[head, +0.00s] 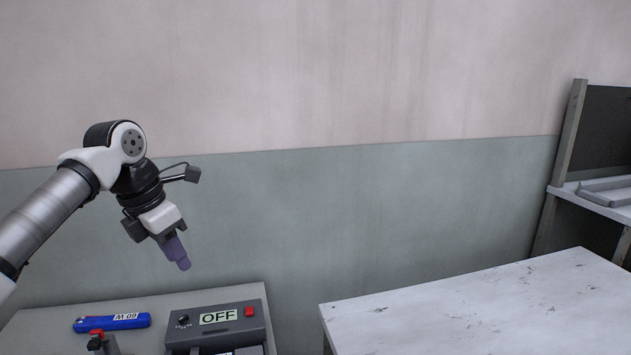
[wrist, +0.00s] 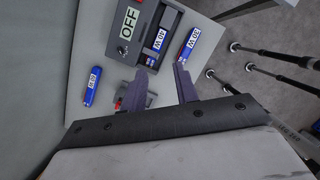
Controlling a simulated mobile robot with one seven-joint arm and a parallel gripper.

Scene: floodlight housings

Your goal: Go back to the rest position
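My gripper (head: 180,262) hangs in the air above the left table in the head view, tilted down and to the right. In the wrist view its two purple fingers (wrist: 161,69) stand apart with nothing held between them. A grey tester box (head: 218,325) with an OFF display and a red button sits on the table below; it also shows in the wrist view (wrist: 128,45). A blue module marked 60 W (head: 112,322) lies left of the box. In the wrist view a blue module (wrist: 158,40) lies in the box's recess and another (wrist: 191,43) lies beside the box.
A small grey fixture with a red top (head: 97,342) stands at the front of the left table, partly cut off. A pale, scuffed table (head: 480,310) at the right is bare. A shelf unit (head: 575,135) stands at the far right. The wall behind is clear.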

